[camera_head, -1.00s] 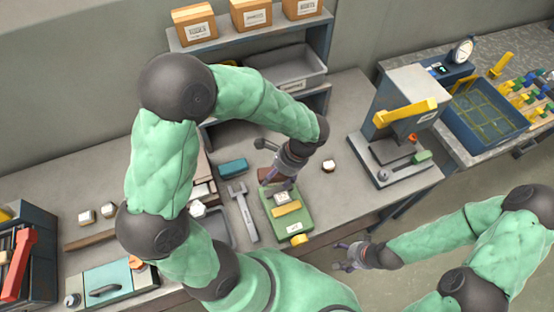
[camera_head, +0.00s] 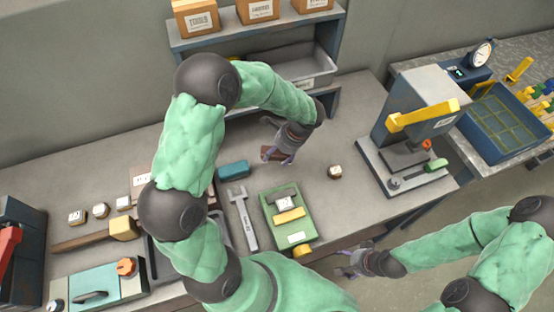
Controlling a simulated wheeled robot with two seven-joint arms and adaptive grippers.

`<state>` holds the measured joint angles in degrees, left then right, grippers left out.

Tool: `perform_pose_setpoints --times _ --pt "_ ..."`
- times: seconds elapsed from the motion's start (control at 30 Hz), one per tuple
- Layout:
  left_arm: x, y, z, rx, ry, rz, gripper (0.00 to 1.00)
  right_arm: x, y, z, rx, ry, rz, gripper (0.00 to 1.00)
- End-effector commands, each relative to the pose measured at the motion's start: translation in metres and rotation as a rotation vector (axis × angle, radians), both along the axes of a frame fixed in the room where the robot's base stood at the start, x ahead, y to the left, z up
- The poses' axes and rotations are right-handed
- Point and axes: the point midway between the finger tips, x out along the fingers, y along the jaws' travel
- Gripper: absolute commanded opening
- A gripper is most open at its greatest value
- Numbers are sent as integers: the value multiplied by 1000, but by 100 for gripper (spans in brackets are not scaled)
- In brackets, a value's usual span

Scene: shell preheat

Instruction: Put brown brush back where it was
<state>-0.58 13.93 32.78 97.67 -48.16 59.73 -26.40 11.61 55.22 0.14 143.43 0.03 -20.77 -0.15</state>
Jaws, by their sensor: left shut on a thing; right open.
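My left gripper (camera_head: 277,151) is shut on the brown brush (camera_head: 268,154), which shows as a small dark brown block partly hidden by the fingers. It is over the bench behind the green tray (camera_head: 267,214) and right of a blue block (camera_head: 233,170). I cannot tell whether the brush touches the bench top. My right gripper (camera_head: 348,263) is open and empty, low beyond the bench's front edge.
The tray holds a grey labelled piece (camera_head: 284,201) and a yellow block (camera_head: 289,216). A wrench (camera_head: 243,218) lies left of it. A small brown white-topped block (camera_head: 335,171) and a press (camera_head: 413,125) stand to the right. Shelves (camera_head: 262,37) are behind.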

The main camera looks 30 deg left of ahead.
Motion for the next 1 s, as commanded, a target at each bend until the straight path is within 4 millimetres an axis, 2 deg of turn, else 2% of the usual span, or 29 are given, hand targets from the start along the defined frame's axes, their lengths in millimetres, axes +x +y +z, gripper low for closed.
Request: perform_pose_setpoints --times 0.03,0.33,0.57,0.97,1.0 --pt "4 2 -7 0 0 1 33 0 0 -3 0 0 0 72" --pt "15 8 -22 0 1 0 33 0 0 -7 0 0 0 72" --pt "17 9 -52 0 -1 0 33 0 0 -20 0 0 0 72" --pt "17 9 -56 0 -1 0 33 0 0 -21 0 0 0 72" --pt "17 9 -56 -1 0 0 69 0 0 -21 0 0 0 72"
